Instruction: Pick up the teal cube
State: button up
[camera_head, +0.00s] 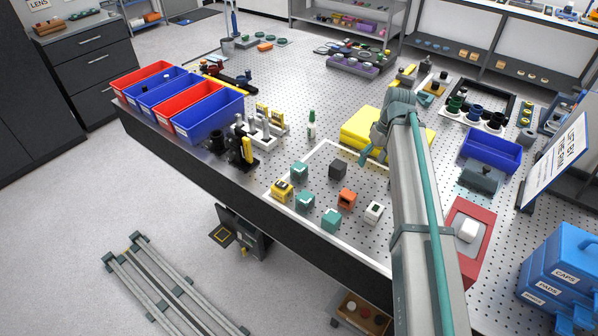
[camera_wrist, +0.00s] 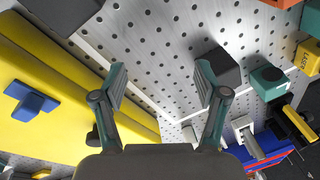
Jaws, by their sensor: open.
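Three teal blocks sit in the white-framed area of the perforated table: one at the back (camera_head: 299,170), one in the middle (camera_head: 304,201) and one at the front (camera_head: 331,219). I cannot tell clearly how their shapes differ. One teal block with a dark round mark also shows at the right of the wrist view (camera_wrist: 266,86). My gripper (camera_head: 372,153) hangs beside the yellow case, right of and beyond the teal blocks. In the wrist view my gripper (camera_wrist: 160,70) is open, with only bare perforated table between its fingers.
A black cube (camera_head: 338,169) stands between the back teal block and my gripper. A yellow cube (camera_head: 281,190), an orange cube (camera_head: 347,198) and a white block (camera_head: 374,211) are close by. A large yellow case (camera_head: 360,126) lies behind my gripper. Blue and red bins (camera_head: 208,115) line the left edge.

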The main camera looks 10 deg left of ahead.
aim_at(299, 166)
jog(key=shift+a+f, duration=0.1)
jog(key=shift+a, duration=0.2)
jog(key=s+a+b, duration=0.1)
jog(key=a, duration=0.2)
jog(key=s+a+r+n+b, duration=0.1)
jog(key=s+a+b, duration=0.1)
jog(key=a, duration=0.1)
jog(key=s+a+r+n+b, duration=0.1)
jog(key=a, duration=0.3)
jog(key=shift+s+t+y+b, duration=0.3)
jog(key=shift+t+b, duration=0.1)
jog(key=s+a+r+n+t+y+b, duration=0.1)
jog(key=s+a+r+n+y+b, duration=0.15)
jog(key=a+r+n, duration=0.4)
jog(key=shift+w+a+f+m+h+p, duration=0.2)
jog(key=shift+a+f+m+p, duration=0.55)
jog(key=shift+f, duration=1.2)
jog(key=shift+w+a+f+m+h+p, duration=0.2)
jog(key=shift+a+f+p, duration=0.25)
jog(key=shift+a+f, duration=1.05)
jog(key=shift+w+a+f+m+h+p, duration=0.2)
jog(key=shift+a+f+m+p, duration=0.3)
jog(key=shift+f, duration=1.85)
grip_shut()
jog(key=shift+r, duration=0.2)
